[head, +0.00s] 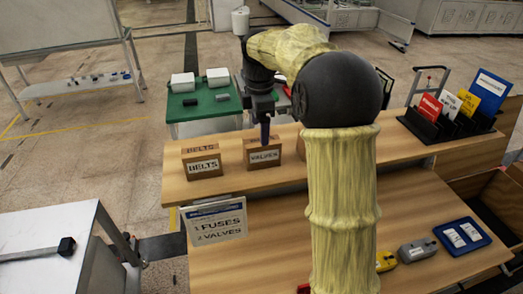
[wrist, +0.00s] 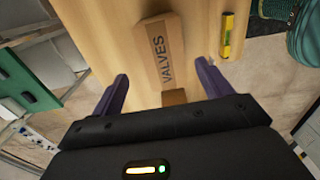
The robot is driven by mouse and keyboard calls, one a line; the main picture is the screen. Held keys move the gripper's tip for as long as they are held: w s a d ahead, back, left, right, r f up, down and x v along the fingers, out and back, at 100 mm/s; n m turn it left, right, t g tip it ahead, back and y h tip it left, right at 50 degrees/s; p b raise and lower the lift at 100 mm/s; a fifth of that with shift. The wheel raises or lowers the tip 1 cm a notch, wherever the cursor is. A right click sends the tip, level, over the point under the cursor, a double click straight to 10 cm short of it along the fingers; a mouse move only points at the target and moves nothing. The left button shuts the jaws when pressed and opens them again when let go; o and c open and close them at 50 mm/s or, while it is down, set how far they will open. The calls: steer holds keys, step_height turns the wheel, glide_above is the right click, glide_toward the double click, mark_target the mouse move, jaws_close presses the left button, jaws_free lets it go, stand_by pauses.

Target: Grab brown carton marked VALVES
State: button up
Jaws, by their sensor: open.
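The brown VALVES carton (head: 262,155) stands on the raised wooden shelf, to the right of the BELTS carton. In the wrist view the VALVES carton (wrist: 161,53) lies ahead of my gripper, its printed label facing the camera. My gripper (head: 265,134) is just above and in front of the carton in the head view. In the wrist view my gripper (wrist: 160,82) has its two purple fingers spread wide, one to each side of the carton's line. Nothing is between the fingers except the carton's near end, and I cannot tell the exact gap.
The brown BELTS carton (head: 202,161) stands to the left on the same shelf (head: 400,158). Another brown carton is partly hidden behind my arm. A sign (head: 216,221) lists FUSES and VALVES. A black rack (head: 440,124) with cards stands at right. A yellow level (wrist: 227,35) lies right of the carton.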

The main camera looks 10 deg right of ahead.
mark_target(262, 153)
step_height(262, 153, down, 5)
steer(key=shift+r, duration=0.2)
steer(key=shift+p, duration=0.3)
steer(key=f, duration=0.1)
steer(key=f+p, duration=0.1)
steer(key=f, duration=0.2)
steer(key=shift+s+d+p, duration=0.15)
steer(key=shift+s+p, duration=0.2)
steer(key=shift+f, duration=0.6)
steer(key=shift+c, duration=0.5)
steer(key=shift+w, duration=0.1)
steer(key=c, duration=1.3)
steer(key=shift+o, duration=0.2)
steer(key=shift+r, duration=0.1)
